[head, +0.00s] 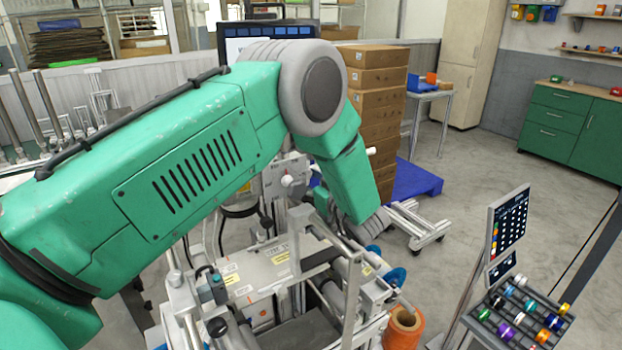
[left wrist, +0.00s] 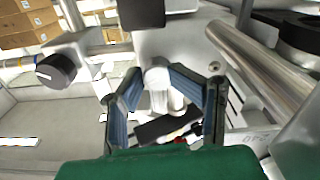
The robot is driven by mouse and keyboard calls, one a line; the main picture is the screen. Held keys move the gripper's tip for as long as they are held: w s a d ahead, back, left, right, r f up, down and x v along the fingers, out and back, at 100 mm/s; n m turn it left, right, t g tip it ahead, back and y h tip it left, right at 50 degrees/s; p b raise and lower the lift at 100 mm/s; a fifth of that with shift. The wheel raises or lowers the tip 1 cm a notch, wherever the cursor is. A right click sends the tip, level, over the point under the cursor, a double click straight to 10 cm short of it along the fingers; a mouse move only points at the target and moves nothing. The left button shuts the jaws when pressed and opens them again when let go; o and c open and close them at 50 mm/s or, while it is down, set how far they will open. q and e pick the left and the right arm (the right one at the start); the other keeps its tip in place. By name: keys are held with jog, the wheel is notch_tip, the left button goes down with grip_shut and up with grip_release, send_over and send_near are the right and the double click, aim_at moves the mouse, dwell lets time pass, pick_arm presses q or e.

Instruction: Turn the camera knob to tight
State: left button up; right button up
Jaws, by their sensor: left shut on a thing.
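My left arm reaches across the head view from the left, and its forearm hides much of the machine. In the left wrist view my left gripper (left wrist: 152,75) has its two blue-padded fingers bent inward, shut on a white knob-like piece (left wrist: 160,88) that sticks out from the pale machine body. A black round knob (left wrist: 56,71) with a white pointer line is left of the fingers, apart from them. I cannot tell from its look which knob is the camera knob, nor read a tight mark. My right gripper is not in view.
The film machine (head: 262,268) stands below my arm, with bars and rollers close around. An orange reel (head: 404,326) is at its front right. A screen on a stand (head: 508,225) and a rack of coloured spools (head: 520,312) are farther right. Cartons (head: 378,80) stand behind.

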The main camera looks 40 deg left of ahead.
pick_arm(q)
jog(key=shift+w+a+r, duration=0.15)
jog(key=shift+w+r, duration=0.1)
jog(key=shift+r, duration=0.3)
jog(key=o, duration=1)
jog(key=shift+o, duration=0.2)
jog(key=shift+f, duration=0.4)
jog(key=v, duration=1.2)
jog(key=shift+f, duration=0.1)
